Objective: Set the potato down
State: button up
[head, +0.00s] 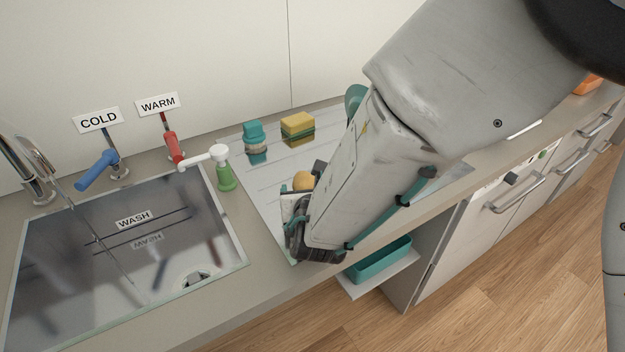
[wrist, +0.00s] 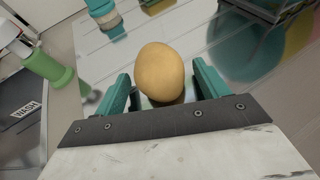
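The potato (wrist: 160,73) is yellow-brown and rounded. In the wrist view it sits between and slightly beyond the two teal fingers of my gripper (wrist: 161,82). The fingers stand apart, with a gap visible on the potato's right side; the left finger is close to its lower left side. In the head view the potato (head: 302,180) shows partly behind my gripper, over the grey ribbed drainboard (head: 267,190). Its underside is hidden, so I cannot see clearly how it meets the board.
A teal-topped brush (head: 253,135) and a yellow sponge (head: 297,126) stand behind. A teal bin (head: 380,258) is below the counter edge.

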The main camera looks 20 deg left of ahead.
jog(key=shift+r, duration=0.1)
jog(key=shift+s+r, duration=0.15)
jog(key=shift+s, duration=0.1)
jog(key=v, duration=1.1)
jog(key=shift+s+d, duration=0.25)
